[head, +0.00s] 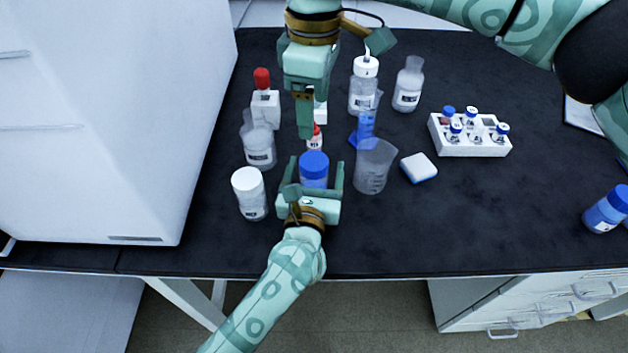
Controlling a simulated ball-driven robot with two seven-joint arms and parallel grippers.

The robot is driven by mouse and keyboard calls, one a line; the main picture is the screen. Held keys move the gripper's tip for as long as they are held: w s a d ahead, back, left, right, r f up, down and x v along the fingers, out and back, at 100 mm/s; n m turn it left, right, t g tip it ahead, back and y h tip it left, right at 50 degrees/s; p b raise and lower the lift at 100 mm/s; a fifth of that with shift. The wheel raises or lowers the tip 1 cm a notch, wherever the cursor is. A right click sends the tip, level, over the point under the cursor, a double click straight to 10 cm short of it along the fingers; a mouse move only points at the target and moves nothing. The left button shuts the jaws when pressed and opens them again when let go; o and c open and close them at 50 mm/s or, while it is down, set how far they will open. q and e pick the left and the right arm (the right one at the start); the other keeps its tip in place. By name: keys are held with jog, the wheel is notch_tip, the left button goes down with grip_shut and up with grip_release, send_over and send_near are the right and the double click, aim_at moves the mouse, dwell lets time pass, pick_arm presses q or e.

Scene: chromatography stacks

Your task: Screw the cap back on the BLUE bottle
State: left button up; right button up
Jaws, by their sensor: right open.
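A bottle with a blue cap (314,161) stands near the front of the dark bench, with blue below the cap. My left gripper (313,176) comes from below, with one finger on each side of this bottle; whether they touch it is unclear. My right gripper (306,132) points down just behind the bottle, open and seen nearly edge-on; I see nothing held in it. I see no loose blue cap.
A white-capped bottle (250,193) and clear flask (259,150) stand left of the bottle. A beaker (374,168), blue cylinder (366,124) and sponge (419,167) stand right. A vial rack (471,148) is further right.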

pick_arm(q)
jog(key=shift+s+a, duration=0.1)
jog(key=shift+s, duration=0.45)
jog(key=s, duration=0.5)
jog(key=s+a+p, duration=0.1)
jog(key=s, duration=0.4)
jog(key=s+a+p, duration=0.1)
jog(key=s, duration=0.4)
jog(key=shift+a, duration=0.15)
pick_arm(e)
jog(key=r, duration=0.3)
jog(key=shift+s+r, duration=0.25)
jog(key=shift+s, duration=0.05)
